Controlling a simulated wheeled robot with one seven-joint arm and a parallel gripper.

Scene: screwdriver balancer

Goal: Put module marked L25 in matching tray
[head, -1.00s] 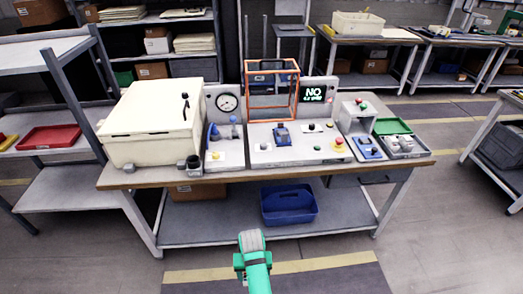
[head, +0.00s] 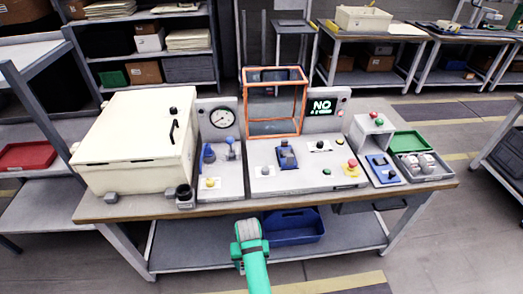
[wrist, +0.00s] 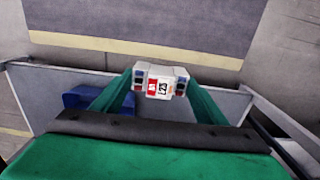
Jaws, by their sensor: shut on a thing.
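My gripper (wrist: 158,92) shows in the wrist view with its two green fingers shut on a small white module (wrist: 148,76). The module has a red and white label that appears to read L25, with dark and coloured parts at both sides. In the head view my green arm reaches in front of the workbench, and the held module cannot be made out. A green tray (head: 410,141) lies at the right end of the bench. A red tray (head: 27,155) lies on the rack at the left. Their markings are not legible.
The workbench (head: 130,208) carries a cream box (head: 135,145), a gauge panel (head: 221,119), an orange-framed cage (head: 275,127), a control panel (head: 310,178) and a grey holder (head: 425,166) at right. A blue tote (head: 290,228) sits on the lower shelf. Open floor lies in front.

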